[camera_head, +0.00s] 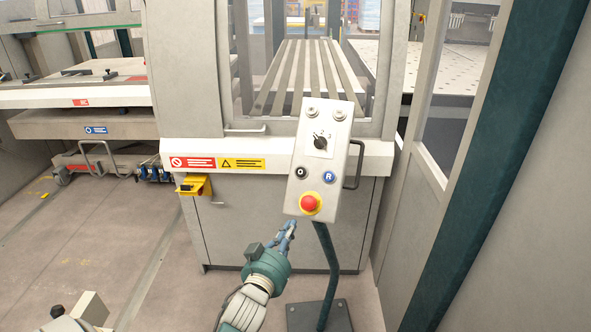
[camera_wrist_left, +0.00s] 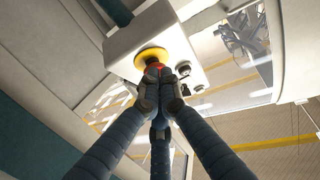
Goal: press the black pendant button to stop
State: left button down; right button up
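The pendant (camera_head: 320,150) is a tilted pale box on a dark post. Its black button (camera_head: 301,172), marked with a white ring, sits at the left of the face. A blue button (camera_head: 329,176) is to its right, and a red mushroom button (camera_head: 309,203) on a yellow collar is below. My left gripper (camera_head: 290,226) is just below the pendant's lower edge, fingers pointing up at it. In the left wrist view its fingertips (camera_wrist_left: 160,85) are together with nothing seen between them, overlapping the red button. Whether they touch the pendant cannot be told. My right gripper is not in view.
A yellow switch box (camera_head: 194,185) is to the left.

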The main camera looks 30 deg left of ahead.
pick_arm(q)
notch_tip(320, 180, up, 10)
jog(key=s+a+t+y, duration=0.1)
jog(key=shift+a+n+t, duration=0.3)
jog(key=shift+a+n, duration=0.05)
jog(key=shift+n, duration=0.05)
jog(key=p, duration=0.3)
send_near(301, 172)
notch_tip(301, 172, up, 5)
jog(key=w+a, duration=0.1)
jog(key=w, duration=0.2)
jog(key=shift+w+a+f, duration=0.35)
jog(key=shift+w+f, duration=0.35)
jog(key=shift+w, duration=0.05)
jog(key=shift+w+a+f, duration=0.35)
jog(key=shift+w+f, duration=0.35)
